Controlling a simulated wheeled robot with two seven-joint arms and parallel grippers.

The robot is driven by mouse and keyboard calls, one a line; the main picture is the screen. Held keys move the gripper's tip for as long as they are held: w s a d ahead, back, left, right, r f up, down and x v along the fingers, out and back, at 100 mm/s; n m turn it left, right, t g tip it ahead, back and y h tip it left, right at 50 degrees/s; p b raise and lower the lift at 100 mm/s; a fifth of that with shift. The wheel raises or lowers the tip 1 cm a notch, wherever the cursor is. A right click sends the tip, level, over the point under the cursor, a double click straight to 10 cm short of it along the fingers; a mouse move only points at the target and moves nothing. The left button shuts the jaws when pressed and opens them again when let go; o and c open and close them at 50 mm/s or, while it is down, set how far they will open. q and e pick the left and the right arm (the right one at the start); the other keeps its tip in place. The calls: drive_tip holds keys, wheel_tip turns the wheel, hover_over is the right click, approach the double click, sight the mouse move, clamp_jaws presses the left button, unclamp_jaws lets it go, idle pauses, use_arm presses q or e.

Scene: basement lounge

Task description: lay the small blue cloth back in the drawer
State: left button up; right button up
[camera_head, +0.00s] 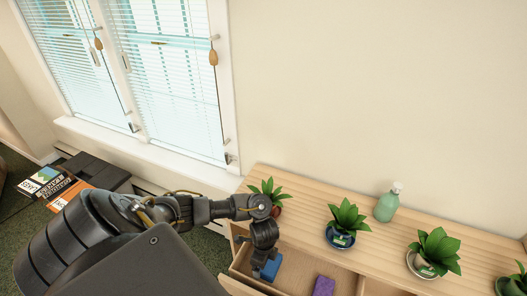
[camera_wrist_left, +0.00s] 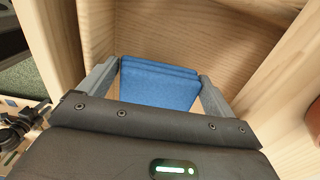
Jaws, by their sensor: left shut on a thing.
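The small blue cloth (camera_wrist_left: 158,84) is a folded stack between the two fingers of my left gripper (camera_wrist_left: 160,88) in the left wrist view. It also shows in the head view (camera_head: 271,268), below the gripper (camera_head: 266,258). My left gripper is shut on it. The cloth is inside or just above the open wooden drawer (camera_head: 299,273); I cannot tell whether it touches the drawer floor. My right gripper is not in view.
A purple item (camera_head: 323,286) lies in the drawer to the right of the cloth. Potted plants (camera_head: 347,217) and a green bottle (camera_head: 387,204) stand on the wooden cabinet top (camera_head: 312,191) above. Books (camera_head: 45,184) lie on a dark box at left.

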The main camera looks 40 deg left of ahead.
use_arm(q)
drive_tip(key=shift+f, duration=0.35)
wheel_tip(320, 180, down, 3)
drive_tip(key=shift+f+b, duration=0.15)
drive_tip(key=shift+b, duration=0.35)
drive_tip(key=o, duration=0.6)
wheel_tip(320, 180, up, 12)
drive_tip(key=p, duration=0.4)
drive_tip(key=shift+d+p, duration=0.1)
drive_tip(key=shift+p, duration=0.3)
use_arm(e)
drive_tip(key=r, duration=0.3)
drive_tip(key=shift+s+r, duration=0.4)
